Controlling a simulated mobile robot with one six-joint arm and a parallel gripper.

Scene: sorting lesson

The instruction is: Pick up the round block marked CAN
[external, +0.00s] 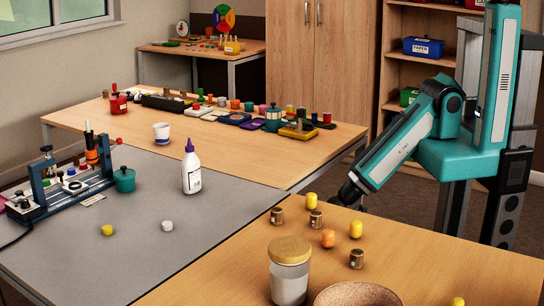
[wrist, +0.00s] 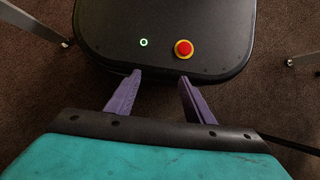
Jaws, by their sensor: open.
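No lettering reading CAN is legible, so I cannot tell which block is the marked one. Small round blocks stand on the near wooden table in the external view: three brown-gold ones (external: 356,258), an orange one (external: 328,238) and several yellow ones (external: 356,229). A yellow round block (external: 107,230) and a white one (external: 167,225) lie on the grey table. My gripper (wrist: 160,78) is open and empty in the wrist view, above my own dark base. In the external view my arm's dark end is low behind the near table's edge, and its jaws are not clear there.
A lidded jar (external: 289,278) and a brown bowl (external: 358,294) stand at the near table's front. A white glue bottle (external: 192,168), teal pot (external: 124,180) and blue apparatus (external: 40,195) stand on the grey table. The far wooden table (external: 235,160) holds many coloured pieces.

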